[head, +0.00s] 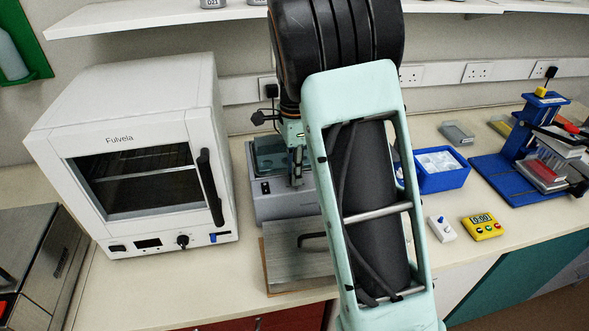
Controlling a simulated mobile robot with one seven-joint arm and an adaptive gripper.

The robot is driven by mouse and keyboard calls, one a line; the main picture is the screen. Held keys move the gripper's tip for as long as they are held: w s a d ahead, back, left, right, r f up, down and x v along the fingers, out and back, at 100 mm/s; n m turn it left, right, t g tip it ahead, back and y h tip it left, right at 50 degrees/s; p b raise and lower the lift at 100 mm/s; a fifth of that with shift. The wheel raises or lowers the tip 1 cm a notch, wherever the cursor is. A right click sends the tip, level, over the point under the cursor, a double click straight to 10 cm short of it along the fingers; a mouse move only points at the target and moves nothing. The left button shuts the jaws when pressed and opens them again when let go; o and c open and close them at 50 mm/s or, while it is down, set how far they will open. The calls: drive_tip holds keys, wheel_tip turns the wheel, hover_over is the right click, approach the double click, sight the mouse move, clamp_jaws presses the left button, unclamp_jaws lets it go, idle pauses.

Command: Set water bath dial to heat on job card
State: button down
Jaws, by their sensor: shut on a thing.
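The water bath (260,207) is a grey box with a bluish basin, right of the white oven and partly behind my arm. A small dark switch panel shows on its front left. My gripper (297,181) points down at the bath's front, right of that panel. It is shut, with its fingertips at the place of the dial. The dial itself is hidden by the fingers and is too small to read, so its setting cannot be told. I cannot make out a job card; my arm covers much of the middle.
A white oven (130,238) stands left of the bath. A grey lid with a black handle (285,262) lies in front. A blue tray (445,180), white switch box (441,229), yellow timer (482,226) and blue stand (505,172) are at right.

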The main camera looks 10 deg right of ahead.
drive_tip(key=shift+m, duration=0.4)
drive_tip(key=c, duration=1.7)
unclamp_jaws()
drive_tip(key=shift+c, duration=0.2)
drive_tip(key=shift+r, duration=0.15)
wheel_tip(320, 180, up, 12)
